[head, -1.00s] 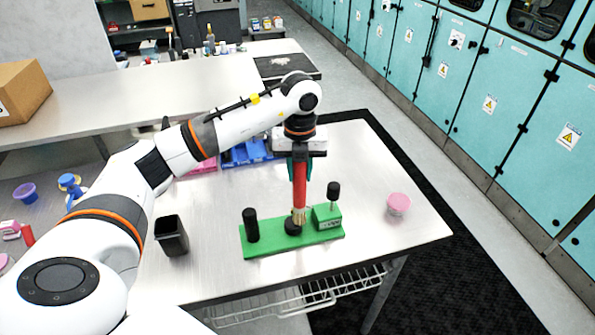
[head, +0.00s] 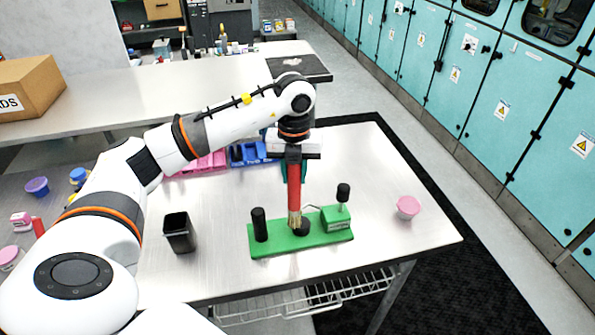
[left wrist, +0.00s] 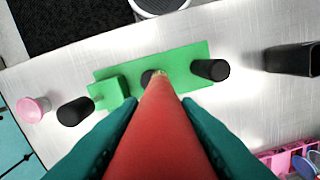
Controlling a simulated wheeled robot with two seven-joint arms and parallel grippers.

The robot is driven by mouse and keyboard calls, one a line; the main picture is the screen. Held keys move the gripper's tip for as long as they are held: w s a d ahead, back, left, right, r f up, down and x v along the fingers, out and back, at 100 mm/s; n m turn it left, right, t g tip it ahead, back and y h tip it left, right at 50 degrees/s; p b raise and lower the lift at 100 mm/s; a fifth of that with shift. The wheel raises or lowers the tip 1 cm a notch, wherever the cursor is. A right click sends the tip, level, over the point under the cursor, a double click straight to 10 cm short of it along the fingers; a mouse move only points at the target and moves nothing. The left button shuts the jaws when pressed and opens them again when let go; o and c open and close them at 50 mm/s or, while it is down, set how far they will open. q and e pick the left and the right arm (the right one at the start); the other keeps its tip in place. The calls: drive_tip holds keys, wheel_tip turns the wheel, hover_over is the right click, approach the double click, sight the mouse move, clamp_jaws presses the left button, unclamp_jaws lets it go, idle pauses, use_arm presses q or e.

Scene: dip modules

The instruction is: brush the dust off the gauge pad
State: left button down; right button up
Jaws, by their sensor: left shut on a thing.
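My left gripper (head: 294,165) is shut on a red-handled brush (head: 294,190) and holds it upright, bristles down. The bristle tip is at the round black gauge pad (head: 302,229) on the green base (head: 278,248); whether it touches cannot be told. In the left wrist view the red brush (left wrist: 160,130) stands between the teal fingers (left wrist: 160,140) and covers part of the pad (left wrist: 148,76). The base also carries a black post (head: 259,225) on the left and a green block with a black knob (head: 343,193) on the right. My right gripper is not in view.
A black open cup (head: 179,232) stands left of the base and a pink-lidded jar (head: 407,207) right of it. Pink and blue bins (head: 250,153) lie behind. The table's front edge is close to the base.

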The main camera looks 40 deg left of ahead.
use_arm(q)
drive_tip(key=shift+w+d, duration=1.15)
drive_tip(key=shift+w, duration=0.25)
drive_tip(key=shift+r, duration=0.15)
wheel_tip(320, 180, up, 7)
drive_tip(key=p, duration=0.4)
drive_tip(key=shift+p, duration=0.4)
